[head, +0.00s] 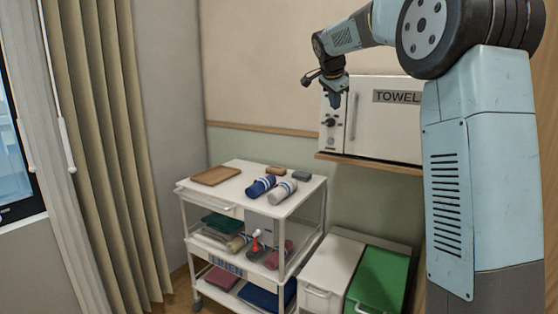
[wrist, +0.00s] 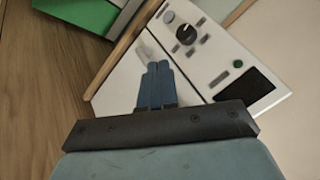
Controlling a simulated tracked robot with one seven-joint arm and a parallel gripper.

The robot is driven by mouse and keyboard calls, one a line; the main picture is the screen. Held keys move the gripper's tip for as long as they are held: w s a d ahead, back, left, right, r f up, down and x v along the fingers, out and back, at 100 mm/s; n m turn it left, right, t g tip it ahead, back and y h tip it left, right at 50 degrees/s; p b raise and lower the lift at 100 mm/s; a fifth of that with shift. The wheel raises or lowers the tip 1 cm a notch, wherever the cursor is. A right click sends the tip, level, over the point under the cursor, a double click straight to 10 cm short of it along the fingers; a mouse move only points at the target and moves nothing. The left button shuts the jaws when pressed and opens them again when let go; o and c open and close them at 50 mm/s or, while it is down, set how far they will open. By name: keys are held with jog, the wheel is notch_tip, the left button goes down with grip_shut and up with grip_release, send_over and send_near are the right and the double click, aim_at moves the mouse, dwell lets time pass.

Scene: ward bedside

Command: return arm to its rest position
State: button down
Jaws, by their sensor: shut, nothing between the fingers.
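My gripper (head: 335,101) hangs at the end of my raised arm in the head view, pointing down in front of the left part of the white towel cabinet (head: 384,121). It is clear of the trolley below. In the wrist view the two blue fingers of my gripper (wrist: 157,66) are together with nothing between them. Behind them shows the cabinet's control panel with a black knob and a dark display. My arm bends at the elbow at the upper right of the head view and hides part of the cabinet's right side.
A white trolley (head: 257,208) holds a brown board (head: 216,175), a blue roll (head: 261,186), a pale roll (head: 283,191) and small blocks. Its lower shelves hold folded cloths. A white bin (head: 329,275) and a green-lidded bin (head: 380,280) stand beside it. Curtains (head: 100,140) hang at left.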

jog(key=w+d+f, duration=0.1)
jog(key=f, duration=0.1)
jog(key=w+d+f, duration=0.1)
jog(key=d+f, duration=0.1)
jog(key=f, duration=0.1)
jog(key=w+d+f, duration=0.1)
jog(key=d+f, duration=0.1)
jog(key=shift+d+f, duration=0.15)
jog(key=shift+d, duration=0.1)
